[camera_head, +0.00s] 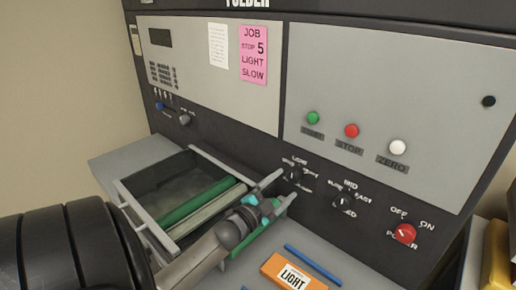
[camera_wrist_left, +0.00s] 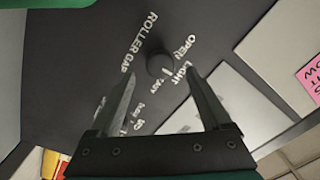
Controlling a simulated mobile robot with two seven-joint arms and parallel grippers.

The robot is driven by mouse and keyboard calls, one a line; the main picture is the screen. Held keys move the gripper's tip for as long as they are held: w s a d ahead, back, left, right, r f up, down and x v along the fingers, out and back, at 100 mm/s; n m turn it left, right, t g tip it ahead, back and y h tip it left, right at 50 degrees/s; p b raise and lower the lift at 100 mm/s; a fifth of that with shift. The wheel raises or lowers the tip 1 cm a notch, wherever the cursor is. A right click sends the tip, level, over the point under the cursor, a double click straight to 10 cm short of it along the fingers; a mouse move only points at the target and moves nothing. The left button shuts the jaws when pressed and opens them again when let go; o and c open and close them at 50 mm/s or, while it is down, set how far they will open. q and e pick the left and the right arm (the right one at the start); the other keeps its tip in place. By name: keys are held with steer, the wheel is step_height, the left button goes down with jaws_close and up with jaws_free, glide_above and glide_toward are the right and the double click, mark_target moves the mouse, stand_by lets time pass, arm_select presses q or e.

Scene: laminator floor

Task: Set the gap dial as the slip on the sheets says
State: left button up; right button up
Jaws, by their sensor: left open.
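The gap dial (camera_head: 293,175) is a small black knob on the machine's dark front, partly behind my left gripper in the head view. In the left wrist view the dial (camera_wrist_left: 159,63) sits beside the words ROLLER GAP, with OPEN and LIGHT printed around it. Its setting is too small to tell. My left gripper (camera_head: 278,192) is open in front of it. In the wrist view its fingertips (camera_wrist_left: 162,77) lie either side of the dial; contact cannot be told. An orange slip (camera_head: 290,272) reading LIGHT lies on the front table. My right gripper is not in view.
A pink note (camera_head: 253,55) reads JOB, STOP 5, LIGHT, SLOW. A speed knob (camera_head: 343,201) and red power switch (camera_head: 405,233) are right of the dial. Green, red and white buttons (camera_head: 351,131) sit above. A tray (camera_head: 170,246) with rollers is below left.

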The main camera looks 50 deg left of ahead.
arm_select(q)
steer(key=s+d, duration=0.1)
steer(key=s, duration=1)
steer(key=shift+s+d+f, duration=0.2)
steer(key=shift+s+d, duration=0.1)
